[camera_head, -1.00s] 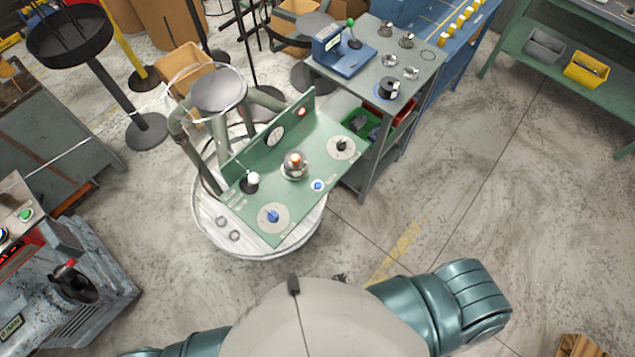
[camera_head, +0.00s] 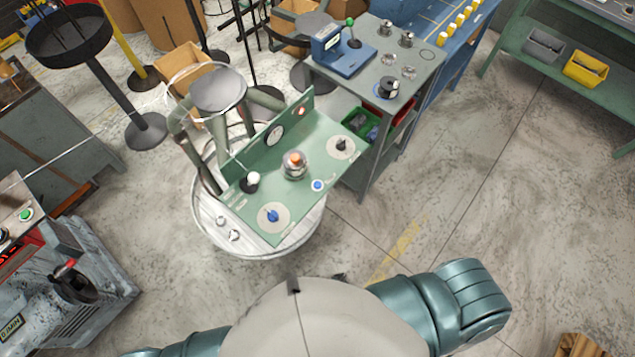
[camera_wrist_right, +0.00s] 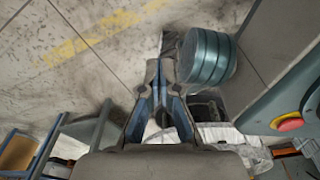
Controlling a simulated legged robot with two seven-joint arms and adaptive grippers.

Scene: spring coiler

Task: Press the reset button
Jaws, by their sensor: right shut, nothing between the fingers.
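A green control panel (camera_head: 325,131) sits on a round white table (camera_head: 225,245) in the head view. A small blue button in a white ring (camera_head: 317,186) is near its front edge. A blue knob (camera_head: 273,215), a white-topped lever (camera_head: 252,179), a clear dome with an orange core (camera_head: 294,164), a black knob (camera_head: 341,144) and a red lamp (camera_head: 301,111) are also on it. The labels are too small to read, so I cannot tell which control is reset. My right gripper (camera_wrist_right: 157,65) is shut and empty in the wrist view, over floor. My left gripper is out of view.
A grey workbench (camera_head: 424,67) with a blue device (camera_head: 338,57) stands behind the panel on the right. A machine with a red-tipped lever (camera_head: 67,268) is at lower left. A red button (camera_wrist_right: 290,124) shows in the wrist view. The floor right of the panel is clear.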

